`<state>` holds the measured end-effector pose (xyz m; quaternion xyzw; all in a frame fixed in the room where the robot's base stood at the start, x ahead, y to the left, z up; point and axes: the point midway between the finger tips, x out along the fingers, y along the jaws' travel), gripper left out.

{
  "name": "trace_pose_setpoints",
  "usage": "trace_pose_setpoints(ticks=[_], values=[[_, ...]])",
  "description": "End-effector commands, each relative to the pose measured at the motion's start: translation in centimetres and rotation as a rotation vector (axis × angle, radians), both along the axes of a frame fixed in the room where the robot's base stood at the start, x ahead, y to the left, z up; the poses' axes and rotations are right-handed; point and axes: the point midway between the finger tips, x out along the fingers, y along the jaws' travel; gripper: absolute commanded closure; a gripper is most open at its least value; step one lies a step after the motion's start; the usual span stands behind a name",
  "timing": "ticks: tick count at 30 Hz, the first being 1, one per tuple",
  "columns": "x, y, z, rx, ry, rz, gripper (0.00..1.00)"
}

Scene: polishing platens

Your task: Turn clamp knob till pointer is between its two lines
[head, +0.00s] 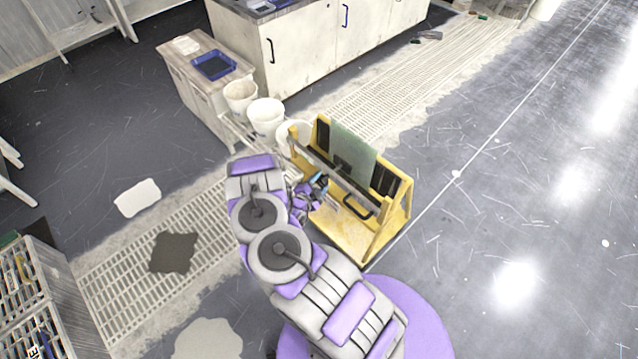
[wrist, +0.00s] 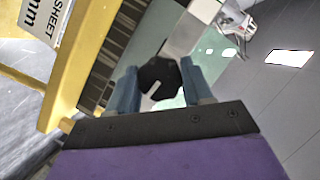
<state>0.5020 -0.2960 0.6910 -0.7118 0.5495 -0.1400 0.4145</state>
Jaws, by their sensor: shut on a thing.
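The black clamp knob (wrist: 158,76) sits between the two blue-grey fingers of my gripper (wrist: 160,88) in the wrist view. The fingers are shut on its sides. A white pointer mark (wrist: 152,92) shows on the knob, slanting toward the lower left. I cannot make out the two lines. A pale metal bar (wrist: 190,35) lies just beyond the knob. In the head view my gripper (head: 313,190) is at the near side of the yellow rack (head: 395,222), which holds an upright green sheet (head: 352,150). The knob is too small and covered to tell there.
A black handle (head: 357,207) is on the rack's near side. White buckets (head: 265,115) and a cabinet (head: 205,90) with a blue tray (head: 213,66) stand behind to the left. A floor grating (head: 150,235) runs past the rack. Open floor lies to the right.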

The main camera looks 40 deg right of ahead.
Motion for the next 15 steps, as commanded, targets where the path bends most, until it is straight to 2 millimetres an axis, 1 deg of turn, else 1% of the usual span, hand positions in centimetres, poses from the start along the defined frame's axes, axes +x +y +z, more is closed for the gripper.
trace_pose_setpoints(ticks=[2,3,10,15], values=[[-0.19,0.01,-0.14,0.003,0.004,-0.003,0.80],[-0.20,0.01,-0.16,0.003,0.004,-0.003,0.48],[-0.15,-0.01,-0.10,0.002,0.004,-0.002,0.26],[-0.11,-0.01,-0.08,0.001,0.003,-0.001,0.26]])
